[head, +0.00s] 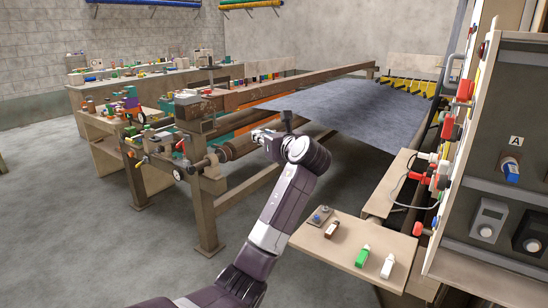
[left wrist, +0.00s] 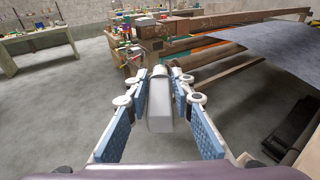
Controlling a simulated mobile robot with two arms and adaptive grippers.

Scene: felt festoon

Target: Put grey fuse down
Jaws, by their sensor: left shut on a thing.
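In the left wrist view, a grey fuse (left wrist: 160,102) with a rounded top sits between the blue-padded fingers of my left gripper (left wrist: 160,92), which is shut on it. In the head view my left gripper (head: 266,138) is held up in the air in front of the long frame with grey felt. The fuse cannot be made out clearly there. A small wooden shelf (head: 338,252) at the lower right bears a brown fuse (head: 332,229), a green fuse (head: 362,255) and a white fuse (head: 387,266). My right gripper is out of view.
An upright panel (head: 512,130) labelled A, with a blue-and-white part (head: 511,170), stands at the right. Grey felt (head: 350,108) covers the long frame. Open floor lies left.

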